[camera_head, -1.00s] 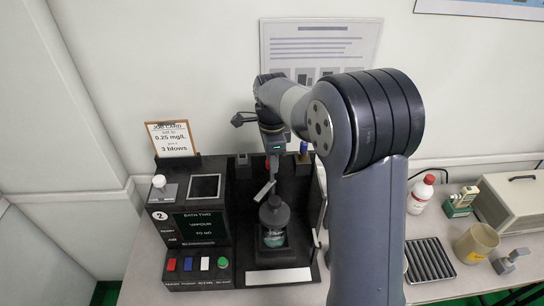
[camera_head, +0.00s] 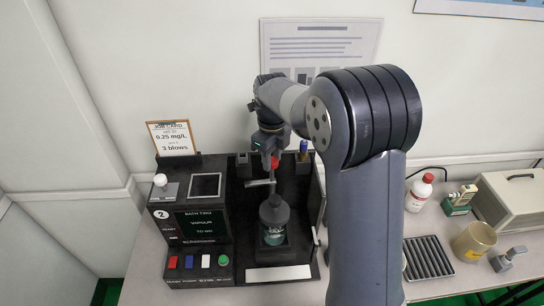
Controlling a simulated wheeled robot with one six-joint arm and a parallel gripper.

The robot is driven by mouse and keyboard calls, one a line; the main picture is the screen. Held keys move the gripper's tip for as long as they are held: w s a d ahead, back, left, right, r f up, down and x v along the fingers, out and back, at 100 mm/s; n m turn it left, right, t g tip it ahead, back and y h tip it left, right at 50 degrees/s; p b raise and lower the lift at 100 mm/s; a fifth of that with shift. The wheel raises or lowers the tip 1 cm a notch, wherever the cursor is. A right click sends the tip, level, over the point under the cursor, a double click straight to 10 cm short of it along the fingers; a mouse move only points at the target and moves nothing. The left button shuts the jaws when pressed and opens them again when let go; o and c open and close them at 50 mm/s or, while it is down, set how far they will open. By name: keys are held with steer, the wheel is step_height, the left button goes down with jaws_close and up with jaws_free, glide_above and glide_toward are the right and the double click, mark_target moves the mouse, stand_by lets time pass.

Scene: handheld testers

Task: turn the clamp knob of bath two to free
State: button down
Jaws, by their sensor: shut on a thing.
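The bath two station (camera_head: 203,224) is a black bench unit with a round "2" label and a lit screen. In its right bay stands a dark-topped vessel (camera_head: 274,211) with greenish contents. A thin grey bar (camera_head: 258,183), apparently part of the clamp, lies nearly level just above the vessel. My gripper (camera_head: 270,172) points down over the bay, shut at the clamp knob. The fingers hide most of the knob and the grip itself. A small red part (camera_head: 275,162) shows beside the fingers. I cannot read any free mark.
A job card (camera_head: 173,137) stands behind the station. Coloured buttons (camera_head: 197,262) line its front. A blue-topped part (camera_head: 303,149) stands right of my gripper. At the right are a bottle (camera_head: 419,193), a ribbed tray (camera_head: 428,257) and a beige cup (camera_head: 474,241).

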steer(key=shift+m, duration=0.6)
steer(key=c, duration=1)
jaws_free()
step_height(320, 180, up, 11)
steer(key=shift+f+b, duration=0.1)
steer(key=shift+b, duration=0.55)
step_height(320, 180, down, 11)
steer(key=shift+r+p, duration=0.1)
steer(key=shift+p, duration=0.65)
